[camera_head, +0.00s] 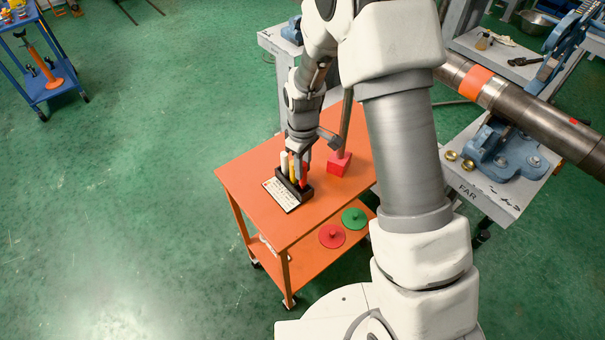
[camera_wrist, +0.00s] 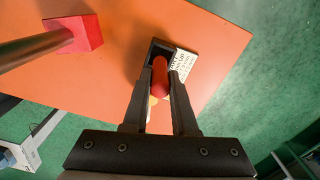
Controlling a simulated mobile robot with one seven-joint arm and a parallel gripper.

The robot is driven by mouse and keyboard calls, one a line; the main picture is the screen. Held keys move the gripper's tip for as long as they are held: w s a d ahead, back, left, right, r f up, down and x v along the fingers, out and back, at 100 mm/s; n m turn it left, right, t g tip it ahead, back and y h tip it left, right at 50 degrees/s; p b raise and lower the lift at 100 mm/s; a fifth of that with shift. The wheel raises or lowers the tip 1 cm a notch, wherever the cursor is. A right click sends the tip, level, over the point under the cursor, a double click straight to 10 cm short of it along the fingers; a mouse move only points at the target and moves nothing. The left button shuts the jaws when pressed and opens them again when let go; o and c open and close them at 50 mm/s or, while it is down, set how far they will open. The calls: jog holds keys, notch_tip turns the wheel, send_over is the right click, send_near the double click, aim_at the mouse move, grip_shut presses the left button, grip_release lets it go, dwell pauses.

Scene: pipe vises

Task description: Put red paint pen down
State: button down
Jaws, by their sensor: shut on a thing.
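The red paint pen (camera_head: 304,173) is upright at the right end of the black pen holder (camera_head: 307,194) on the orange cart. My gripper (camera_head: 302,153) is above the holder, pointing down. In the wrist view my gripper (camera_wrist: 161,82) is shut on the red pen (camera_wrist: 159,75), with one finger on each side. The holder (camera_wrist: 158,46) shows beyond the pen there. I cannot tell whether the pen's lower end is inside its slot. A yellow pen (camera_head: 292,168) and a white pen (camera_head: 284,159) stand beside it in the holder.
A white printed card (camera_head: 281,195) lies in front of the holder. A red block (camera_head: 339,164) with an upright rod stands close to the right. The orange cart top (camera_head: 247,176) is clear to the left. Red and green discs (camera_head: 332,236) lie on the lower shelf.

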jog(key=shift+f, duration=1.55)
jog(key=c, duration=0.7)
grip_release()
jog(key=shift+r, duration=0.1)
notch_tip(320, 180, up, 12)
jog(key=shift+r, duration=0.2)
jog(key=s+d+r+m+t, duration=0.1)
jog(key=s+d+r+m, duration=0.2)
jog(key=r, duration=0.4)
jog(key=s+d+r+m+t, duration=0.2)
jog(key=s+d+r, duration=0.1)
jog(key=s+r, duration=0.4)
jog(key=s+d+r+m+t, duration=0.2)
jog(key=s+r, duration=0.4)
jog(key=s, duration=0.5)
jog(key=d+m, duration=0.1)
jog(key=m, duration=0.1)
jog(key=shift+s+d+m+t, duration=0.2)
jog(key=shift+s+m+t, duration=0.1)
jog(key=shift+m, duration=0.1)
